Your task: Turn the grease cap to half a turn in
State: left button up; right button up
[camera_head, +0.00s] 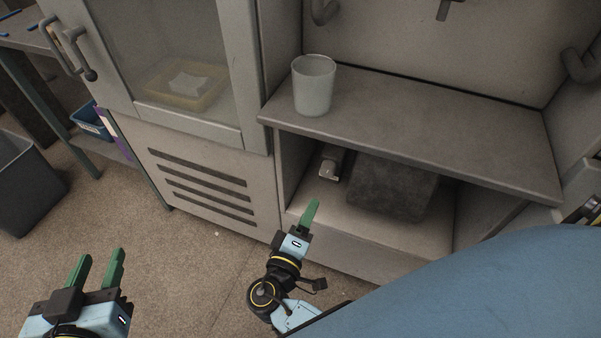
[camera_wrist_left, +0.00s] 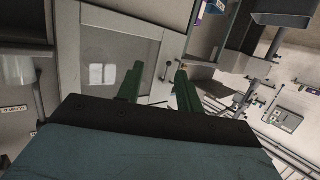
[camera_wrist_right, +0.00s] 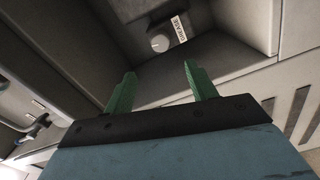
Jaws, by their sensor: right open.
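The grease cap (camera_wrist_right: 159,42) is a small pale round knob beside a white GREASE label (camera_wrist_right: 178,28) in the right wrist view. In the head view the cap (camera_head: 328,170) sits inside the open bay under the shelf, at its left. My right gripper (camera_wrist_right: 158,76) is open and empty, its green fingers pointing towards the cap but apart from it. In the head view the right gripper (camera_head: 311,210) is in front of the bay, its fingers overlapping each other. My left gripper (camera_head: 99,258) is open and empty at the lower left, far from the cap; it also shows in the left wrist view (camera_wrist_left: 157,78).
A grey cup (camera_head: 313,88) stands on the shelf (camera_head: 430,125) above the bay. A dark block (camera_head: 392,188) lies right of the cap in the bay. A vented panel (camera_head: 205,185) and a glazed door (camera_head: 165,55) are at left. Floor around the left gripper is clear.

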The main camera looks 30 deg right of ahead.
aim_at(325, 173)
jog(key=b+x, duration=0.2)
jog(key=x, duration=1)
jog(key=shift+w, duration=0.25)
jog(key=shift+w+d, duration=0.25)
jog(key=shift+d, duration=0.05)
pick_arm(q)
notch_tip(325, 173, up, 10)
jog(key=d+t+h, duration=0.1)
jog(key=t+h, duration=0.1)
jog(key=t, duration=0.4)
jog(key=shift+d+f, duration=0.25)
jog(key=shift+d, duration=0.1)
pick_arm(e)
jog(key=c, duration=1)
jog(key=shift+f+m+b, duration=0.1)
jog(key=shift+m+b, duration=0.3)
jog(key=shift+b, duration=0.4)
pick_arm(q)
jog(key=shift+s+r+t+h, duration=0.3)
jog(key=shift+s+r+t, duration=0.1)
jog(key=shift+r+t, duration=0.4)
jog(key=shift+s+r+t+h, duration=0.3)
jog(key=shift+s+r+t, duration=0.05)
jog(key=shift+r+t, duration=0.4)
pick_arm(e)
jog(key=shift+m, duration=0.3)
